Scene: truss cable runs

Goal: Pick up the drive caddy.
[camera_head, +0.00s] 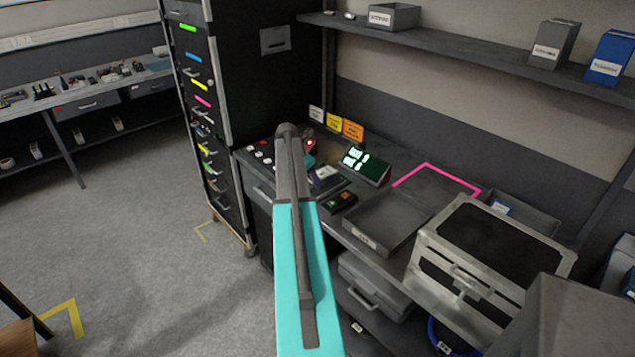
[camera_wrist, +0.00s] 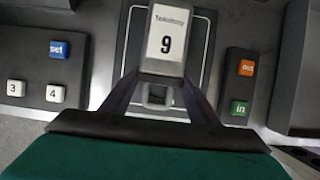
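Contact cannot be made out. In the head view my teal and dark arm reaches over the bench and hides the fingers. A small white-labelled item (camera_head: 325,172) lies beside the arm there.
An orange and green button box (camera_wrist: 240,88) is to the right, and a blue "set" button (camera_wrist: 59,49) to the left. In the head view, a lit display (camera_head: 366,165), an empty-looking grey tray (camera_head: 385,222) and a silver case (camera_head: 490,260) stand right of the arm. A black cabinet (camera_head: 250,80) rises at left.

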